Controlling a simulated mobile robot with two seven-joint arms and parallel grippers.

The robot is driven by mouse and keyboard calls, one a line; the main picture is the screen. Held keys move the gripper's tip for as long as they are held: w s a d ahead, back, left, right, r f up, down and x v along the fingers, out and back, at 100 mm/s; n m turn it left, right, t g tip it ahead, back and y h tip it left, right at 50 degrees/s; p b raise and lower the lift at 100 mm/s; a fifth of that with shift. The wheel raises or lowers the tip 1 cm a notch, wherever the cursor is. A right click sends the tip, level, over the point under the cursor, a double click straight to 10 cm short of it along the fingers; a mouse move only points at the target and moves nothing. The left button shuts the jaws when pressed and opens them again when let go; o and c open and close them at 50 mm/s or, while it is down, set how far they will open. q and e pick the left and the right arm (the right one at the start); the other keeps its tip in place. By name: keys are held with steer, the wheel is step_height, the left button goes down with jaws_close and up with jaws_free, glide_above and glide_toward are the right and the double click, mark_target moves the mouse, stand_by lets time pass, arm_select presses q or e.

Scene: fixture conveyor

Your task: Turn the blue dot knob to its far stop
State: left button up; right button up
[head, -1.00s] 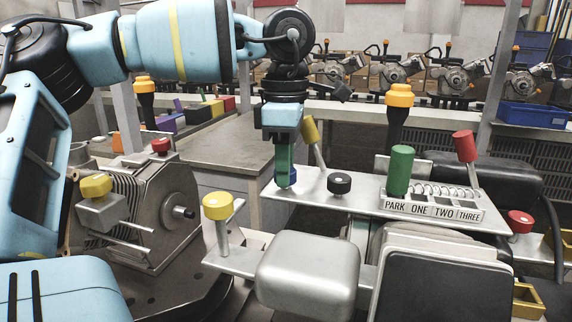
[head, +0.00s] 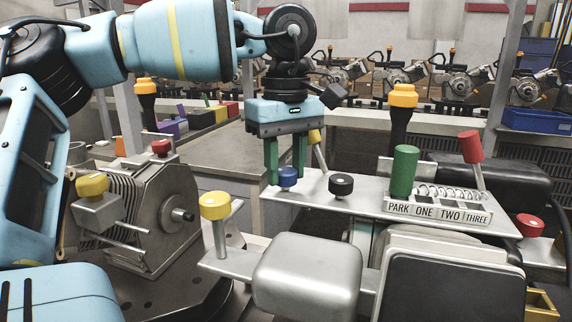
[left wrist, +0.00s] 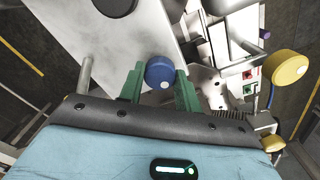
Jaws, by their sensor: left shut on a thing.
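The blue knob (head: 288,178) stands on the left end of the grey metal plate (head: 325,196). My left gripper (head: 286,173) points straight down over it, with one green finger on each side of the knob. In the left wrist view the blue knob (left wrist: 160,72) sits between the green fingertips (left wrist: 160,84), and my gripper is shut on it. A white dot (left wrist: 166,86) shows on the knob's top, on the side towards the gripper body. The knob's underside is hidden. My right gripper is not in view.
A black knob (head: 341,185) stands close right of the blue one. A yellow-topped lever (head: 316,150) rises behind, and a green handle (head: 405,171) stands by the PARK-to-THREE gate (head: 437,211). A yellow knob (head: 215,206) stands at the front left.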

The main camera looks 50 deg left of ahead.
mark_target(286, 170)
arm_select(q)
steer(key=shift+m, duration=0.5)
steer(key=o, duration=1)
steer(key=shift+c, duration=0.2)
steer(key=shift+r, duration=3.95)
